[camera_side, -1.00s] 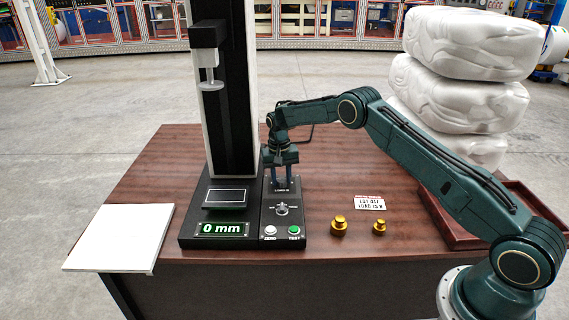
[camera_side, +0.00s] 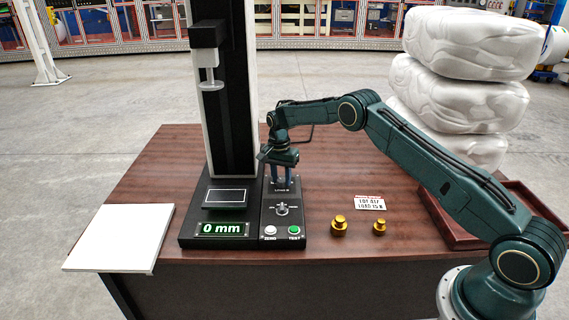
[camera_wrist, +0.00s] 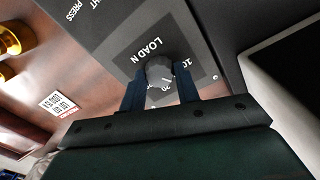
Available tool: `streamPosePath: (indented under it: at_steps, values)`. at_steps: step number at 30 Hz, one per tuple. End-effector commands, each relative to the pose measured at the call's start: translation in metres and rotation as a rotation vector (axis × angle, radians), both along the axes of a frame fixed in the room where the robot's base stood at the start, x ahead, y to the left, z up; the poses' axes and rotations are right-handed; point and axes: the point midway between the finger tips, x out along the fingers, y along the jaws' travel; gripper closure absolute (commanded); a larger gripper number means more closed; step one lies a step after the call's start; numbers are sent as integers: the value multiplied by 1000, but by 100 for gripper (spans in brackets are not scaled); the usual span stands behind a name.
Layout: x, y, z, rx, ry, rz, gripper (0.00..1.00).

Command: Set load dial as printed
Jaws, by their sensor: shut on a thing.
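The load dial (camera_wrist: 158,70) is a grey knob on the black control panel, with "LOAD N" and numbers printed around it. My gripper (camera_wrist: 160,84) is shut on the dial, one finger on each side. The card also shows in the wrist view (camera_wrist: 60,104). The dial's exact setting is hard to read.
A second knob (camera_side: 281,209) and ZERO and TEST buttons sit in front. Two brass weights (camera_side: 339,225) stand right. A white board (camera_side: 120,238) lies left.

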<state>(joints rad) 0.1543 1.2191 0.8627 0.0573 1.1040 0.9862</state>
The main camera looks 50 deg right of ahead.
Motion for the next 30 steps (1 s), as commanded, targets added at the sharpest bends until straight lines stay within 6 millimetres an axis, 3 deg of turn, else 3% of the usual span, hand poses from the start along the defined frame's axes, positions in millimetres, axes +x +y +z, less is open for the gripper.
streamPosePath:
  at_steps: [9, 24, 25, 28, 30]
  values:
    - [0, -2, 1, -1, -3, -158, 91]
    - [1, -2, 1, -1, -4, -187, 91]
    - [1, -2, 1, -1, -4, -187, 64]
    - [0, -2, 1, -2, -3, -186, 47]
    - [0, -2, 1, -1, -2, -185, 47]
